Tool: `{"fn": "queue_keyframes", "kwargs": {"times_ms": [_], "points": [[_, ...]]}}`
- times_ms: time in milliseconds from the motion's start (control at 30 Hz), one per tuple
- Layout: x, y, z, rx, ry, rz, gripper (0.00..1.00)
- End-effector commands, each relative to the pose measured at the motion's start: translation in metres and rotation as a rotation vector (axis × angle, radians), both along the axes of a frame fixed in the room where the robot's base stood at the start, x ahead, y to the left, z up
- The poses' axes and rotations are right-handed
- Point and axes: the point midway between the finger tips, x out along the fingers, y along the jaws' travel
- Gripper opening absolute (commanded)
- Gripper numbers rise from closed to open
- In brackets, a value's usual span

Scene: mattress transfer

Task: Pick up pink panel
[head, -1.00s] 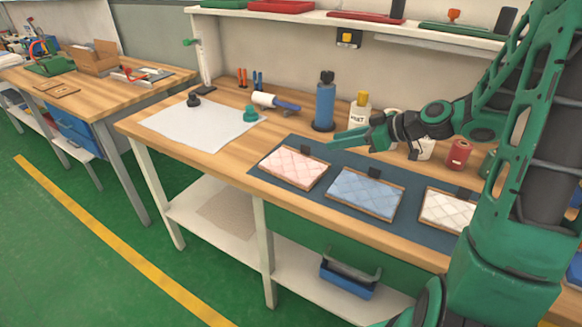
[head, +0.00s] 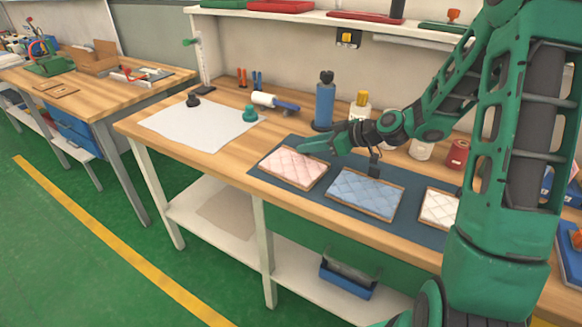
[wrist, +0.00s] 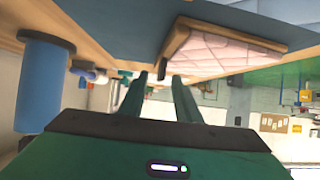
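The pink panel (head: 291,169), quilted with a wooden rim, lies flat on the dark blue mat (head: 262,178), at the left of a row of panels. In the wrist view the pink panel (wrist: 222,52) shows at the upper right, beyond my fingers. My gripper (head: 308,149) is over the panel's far right corner in the head view, and its fingers hide the black tab seen there before. In the wrist view my gripper's two fingers (wrist: 159,80) stand apart with nothing held between them. I cannot tell whether they touch the panel.
A blue quilted panel (head: 364,194) and a white one (head: 439,208) lie to the right. A blue cylinder (head: 325,104) stands behind my gripper, with a yellow-capped bottle (head: 360,108) beside it. A white sheet (head: 195,125) lies at left. A shelf (head: 350,22) runs above.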

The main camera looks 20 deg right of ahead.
Motion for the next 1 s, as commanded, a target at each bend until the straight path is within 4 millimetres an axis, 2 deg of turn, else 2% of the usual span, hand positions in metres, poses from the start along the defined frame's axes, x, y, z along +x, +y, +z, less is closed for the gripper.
{"fn": "queue_keyframes", "kwargs": {"times_ms": [267, 400, 833, 1000], "points": [[0.004, 0.0037, -0.0033, 0.0, 0.0, -0.002, 0.3], [0.0039, 0.0037, -0.0033, 0.0, 0.0, -0.001, 0.0], [0.004, 0.0036, -0.002, 0.0, 0.0, -0.002, 0.0], [0.004, 0.0036, 0.0062, -0.001, -0.002, -0.001, 0.0]]}}
